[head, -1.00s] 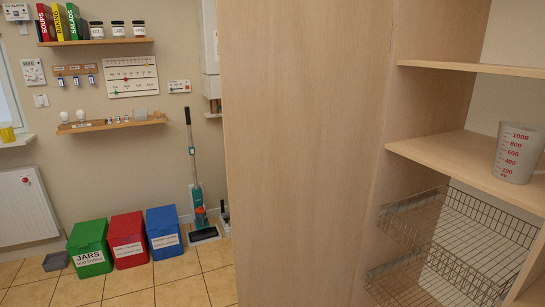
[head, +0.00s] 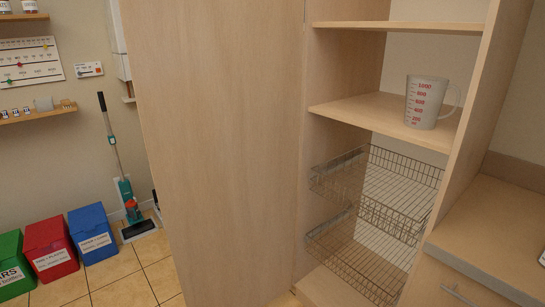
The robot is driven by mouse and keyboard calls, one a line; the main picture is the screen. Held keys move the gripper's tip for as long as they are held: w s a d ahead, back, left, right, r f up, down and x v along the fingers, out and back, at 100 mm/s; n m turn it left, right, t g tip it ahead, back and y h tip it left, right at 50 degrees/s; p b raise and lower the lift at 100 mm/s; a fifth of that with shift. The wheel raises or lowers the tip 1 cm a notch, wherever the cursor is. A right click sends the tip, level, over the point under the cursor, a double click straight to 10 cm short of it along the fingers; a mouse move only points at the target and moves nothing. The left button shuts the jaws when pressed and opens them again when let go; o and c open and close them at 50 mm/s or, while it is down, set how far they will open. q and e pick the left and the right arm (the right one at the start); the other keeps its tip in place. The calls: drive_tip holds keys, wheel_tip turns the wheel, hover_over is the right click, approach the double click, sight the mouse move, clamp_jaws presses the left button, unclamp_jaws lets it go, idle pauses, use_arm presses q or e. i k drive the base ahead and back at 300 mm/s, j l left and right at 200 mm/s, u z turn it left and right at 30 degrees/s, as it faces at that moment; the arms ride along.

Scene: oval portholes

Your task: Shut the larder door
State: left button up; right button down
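The larder door (head: 215,150) is a tall pale wood panel standing open on the left of the larder. The larder (head: 482,130) stands open to its right, with wooden shelves and wire baskets inside. A measuring jug (head: 424,103) stands on the middle shelf (head: 350,112). An upper wire basket (head: 400,185) and a lower wire basket (head: 365,250) sit below it. No handle shows on the visible face of the door. Neither of my grippers is in view.
A worktop (head: 500,225) with a drawer front below adjoins the larder on the right. Green (head: 12,262), red (head: 50,248) and blue (head: 92,233) bins and a floor sweeper (head: 125,190) stand by the left wall. Tiled floor (head: 130,285) is clear before the door.

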sight(217, 84)
drive_tip(key=i+j+z, duration=0.15)
drive_tip(key=z, duration=0.25)
drive_tip(key=i+j+z, duration=0.1)
drive_tip(key=j+z, duration=0.35)
drive_tip(key=i+j+z, duration=0.1)
drive_tip(key=z, duration=0.3)
drive_tip(key=j+z, duration=0.6)
drive_tip(key=j, duration=0.35)
drive_tip(key=k+j+z, duration=0.1)
drive_tip(key=j, duration=0.45)
drive_tip(key=j+z, duration=0.15)
drive_tip(key=j, duration=0.35)
drive_tip(key=k+j+z, duration=0.1)
drive_tip(key=j, duration=0.4)
drive_tip(key=k, duration=0.05)
